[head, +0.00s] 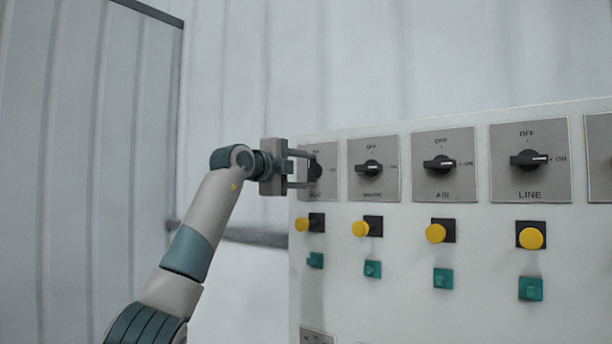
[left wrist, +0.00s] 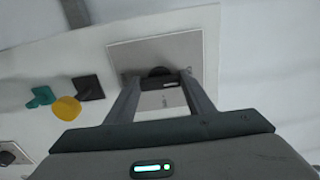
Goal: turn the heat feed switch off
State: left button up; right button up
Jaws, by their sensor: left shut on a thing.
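The leftmost rotary switch has a grey plate (head: 331,185) whose lower label is blurred and looks like HEAT. Its black knob (head: 316,171) is partly hidden by my gripper and looks more upright than the other knobs, though its exact angle is hard to tell. My left gripper (head: 306,169) reaches in from the left, its two fingers one above the other and shut on this knob. In the left wrist view, the dark knob (left wrist: 158,71) sits between the two fingertips, in front of the grey plate (left wrist: 200,47).
To the right, more rotary switches, including AIR (head: 440,164) and LINE (head: 528,160), have knobs lying sideways towards ON. Yellow buttons (head: 435,233) and green ones (head: 443,279) line the white panel (head: 400,300) below. Free space lies left of the panel.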

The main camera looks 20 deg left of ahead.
jog(key=shift+d, duration=0.1)
dwell(0.4)
pick_arm(q)
jog(key=o, duration=1.1)
jog(key=shift+a, duration=0.1)
jog(key=shift+c, duration=0.2)
pick_arm(e)
jog(key=shift+f, duration=0.1)
pick_arm(q)
jog(key=shift+s+a+b, duration=0.15)
jog(key=shift+s+b, duration=0.2)
jog(key=shift+s, duration=0.05)
pick_arm(e)
jog(key=s+d+f+g+h+b, duration=0.1)
jog(key=s+d+f+g+b, duration=0.2)
jog(key=s+d+b, duration=0.1)
pick_arm(q)
jog(key=b+v, duration=0.1)
jog(key=v, duration=1.5)
jog(key=shift+s, duration=0.25)
pick_arm(e)
jog(key=shift+w+a+r, duration=0.1)
jog(key=shift+w+r, duration=0.15)
jog(key=shift+r, duration=0.5)
jog(key=shift+w+a+r, duration=0.1)
jog(key=shift+w+r, duration=0.2)
jog(key=shift+r, duration=0.45)
jog(key=shift+w+a+r, duration=0.1)
jog(key=shift+w+r, duration=0.15)
jog(key=shift+r, duration=0.5)
